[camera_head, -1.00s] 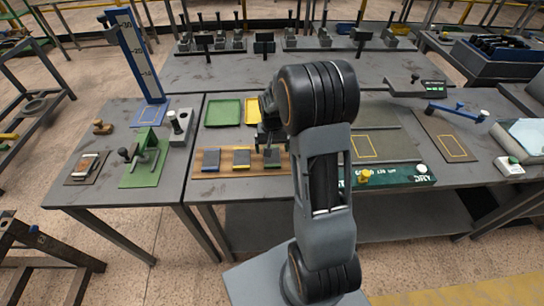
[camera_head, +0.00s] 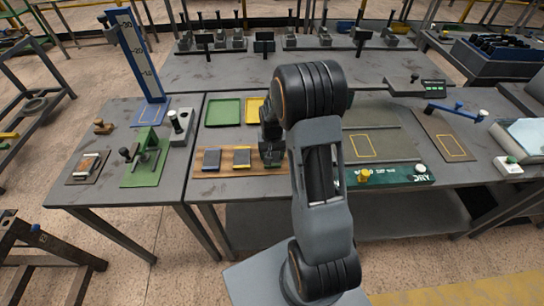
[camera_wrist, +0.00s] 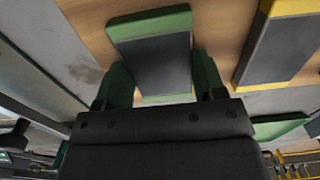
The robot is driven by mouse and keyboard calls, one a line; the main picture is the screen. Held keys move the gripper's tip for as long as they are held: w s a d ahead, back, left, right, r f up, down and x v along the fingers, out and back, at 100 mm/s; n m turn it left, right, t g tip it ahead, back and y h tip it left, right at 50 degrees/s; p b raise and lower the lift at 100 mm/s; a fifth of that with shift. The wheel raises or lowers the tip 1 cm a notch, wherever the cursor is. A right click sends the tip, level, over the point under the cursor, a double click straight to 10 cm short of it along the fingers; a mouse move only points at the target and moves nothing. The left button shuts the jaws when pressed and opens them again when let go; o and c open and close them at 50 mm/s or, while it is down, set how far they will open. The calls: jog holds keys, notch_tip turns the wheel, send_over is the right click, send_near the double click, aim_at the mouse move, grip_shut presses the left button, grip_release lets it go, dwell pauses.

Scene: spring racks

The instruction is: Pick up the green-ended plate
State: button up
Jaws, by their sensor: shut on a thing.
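The green-ended plate (camera_wrist: 152,62) is dark grey with green ends and shows between my gripper's fingers in the wrist view. My gripper (camera_wrist: 163,82) is shut on it, one finger along each side. In the head view my gripper (camera_head: 271,156) is at the right part of the wooden board (camera_head: 226,170) and hides most of this plate. I cannot tell whether the plate touches the board. A yellow-ended plate (camera_head: 242,157) lies beside it on the board and also shows in the wrist view (camera_wrist: 273,48).
A green tray (camera_head: 223,112) and a yellow tray (camera_head: 253,110) stand behind the board. A green press (camera_head: 146,160) and a blue height gauge (camera_head: 137,60) are on the left table. A green unit marked DRY (camera_head: 400,176) is to the right, past my arm.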

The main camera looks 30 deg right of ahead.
jog(key=c, duration=0.7)
jog(key=shift+c, duration=0.3)
jog(key=shift+r, duration=0.15)
